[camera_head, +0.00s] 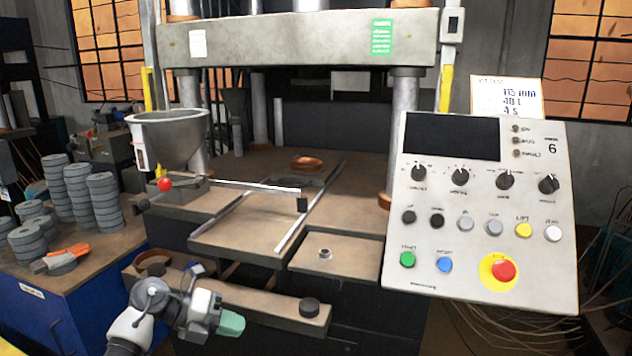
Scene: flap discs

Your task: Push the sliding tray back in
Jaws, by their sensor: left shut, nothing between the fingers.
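The sliding tray (243,228) appears to be the flat brown plate between two pale rails on the press bed. Its front end juts out toward me past the bed's front edge. A copper-coloured ring (306,163) sits farther back on the bed, between the press columns. My left gripper (231,323) has green fingertips, is shut and empty, and is low in front of the press. It is below the tray's front edge and apart from it. My right gripper is not in view.
A control panel (480,215) stands at the right. A grey hopper (168,140) and a thin bar with a red knob (165,184) stand left of the tray. A beam with a black knob (309,307) crosses low in front. Stacked grey discs (104,200) stand on the blue cabinet.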

